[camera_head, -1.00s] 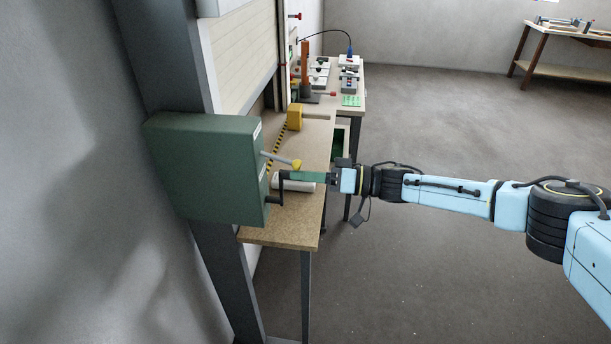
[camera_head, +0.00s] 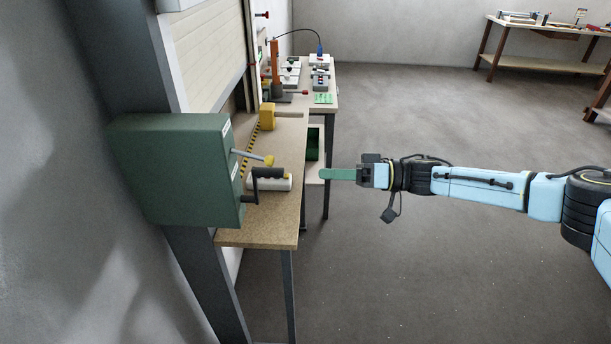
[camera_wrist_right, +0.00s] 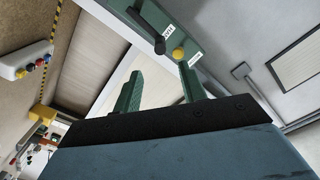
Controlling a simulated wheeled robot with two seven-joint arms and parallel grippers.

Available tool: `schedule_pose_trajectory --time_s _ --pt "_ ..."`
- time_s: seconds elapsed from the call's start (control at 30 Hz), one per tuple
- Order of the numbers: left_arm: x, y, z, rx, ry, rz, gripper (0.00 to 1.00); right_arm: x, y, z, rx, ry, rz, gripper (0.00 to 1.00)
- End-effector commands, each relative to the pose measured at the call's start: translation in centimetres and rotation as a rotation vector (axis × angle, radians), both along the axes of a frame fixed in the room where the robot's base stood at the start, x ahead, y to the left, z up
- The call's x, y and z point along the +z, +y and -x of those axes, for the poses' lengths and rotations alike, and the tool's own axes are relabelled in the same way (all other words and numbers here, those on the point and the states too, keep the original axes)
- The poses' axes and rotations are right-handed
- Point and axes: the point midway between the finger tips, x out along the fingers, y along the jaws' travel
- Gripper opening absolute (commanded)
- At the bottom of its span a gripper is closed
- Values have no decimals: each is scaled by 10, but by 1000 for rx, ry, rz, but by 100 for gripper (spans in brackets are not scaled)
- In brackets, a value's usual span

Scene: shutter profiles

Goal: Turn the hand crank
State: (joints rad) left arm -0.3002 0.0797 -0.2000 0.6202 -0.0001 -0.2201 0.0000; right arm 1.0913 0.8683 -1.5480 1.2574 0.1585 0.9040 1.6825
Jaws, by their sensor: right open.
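The hand crank (camera_head: 265,174) sticks out from the right face of a green box (camera_head: 175,168) fixed to the dark column. It has a dark arm and a black grip pointing right. A grey lever with a yellow knob (camera_head: 269,160) is just above it. My right gripper (camera_head: 322,174) is to the right of the crank, level with it and apart from it. Its green fingers are open and empty in the right wrist view (camera_wrist_right: 158,88), where the crank (camera_wrist_right: 150,32) shows beyond them. My left gripper is not in view.
The floor (camera_head: 430,270) right of the bench is open.

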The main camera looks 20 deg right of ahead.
Motion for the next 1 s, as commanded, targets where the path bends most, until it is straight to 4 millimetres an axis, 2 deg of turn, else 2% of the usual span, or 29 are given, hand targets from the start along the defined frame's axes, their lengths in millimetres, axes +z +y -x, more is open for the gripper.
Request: schedule_pose_trajectory --time_s 0.03,0.2,0.5,0.67,0.77,0.8,0.87,0.97,1.0 --pt "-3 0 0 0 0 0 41 -1 -8 2 -2 0 0 41" --pt "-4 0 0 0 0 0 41 0 -20 6 -1 1 -1 41" --pt "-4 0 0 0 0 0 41 1 -22 7 1 1 -1 41" --pt "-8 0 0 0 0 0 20 -12 -18 3 -23 -19 4 41" --pt "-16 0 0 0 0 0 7 -44 -8 -8 -89 -67 26 41" --pt "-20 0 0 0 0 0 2 -63 -4 -13 -131 -92 42 41" --pt "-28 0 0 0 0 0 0 -98 1 -21 -211 -132 77 41" --pt "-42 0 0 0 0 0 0 -172 2 -28 -370 -173 169 41" --pt "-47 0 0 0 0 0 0 -204 0 -26 -434 -177 222 41"
